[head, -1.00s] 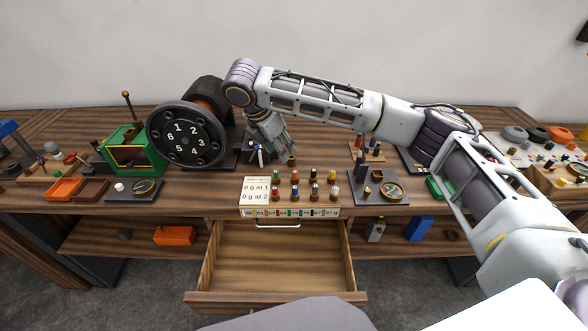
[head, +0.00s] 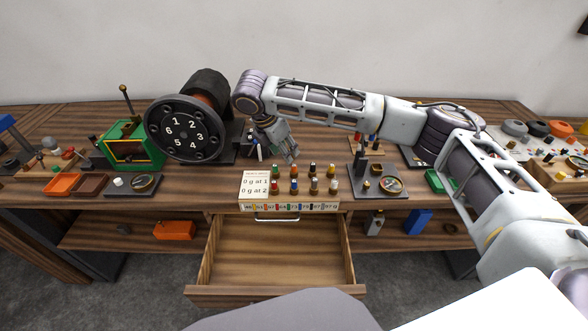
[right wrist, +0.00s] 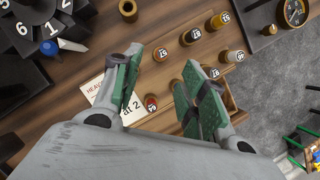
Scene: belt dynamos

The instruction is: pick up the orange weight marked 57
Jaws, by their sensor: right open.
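Small brass weights with coloured, numbered tops stand upright in two rows behind the drawer. An orange-topped weight (right wrist: 221,20) is at the far end of the back row in the right wrist view. In the head view it appears to be the back-row weight at the right (head: 331,171). I cannot read its number with certainty. My right gripper (head: 291,157) is open and empty, above and behind the left half of the rows. In the right wrist view its green-padded fingers (right wrist: 162,58) appear either side of another weight (right wrist: 160,53), apart from the orange one. My left gripper is out of view.
A card (head: 255,186) stands left of the rows, and a numbered drum (head: 180,130) stands behind it. A small dial stand (head: 391,186) is to the right. The open drawer (head: 275,255) below is empty. Another weight (right wrist: 128,8) stands apart behind the rows.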

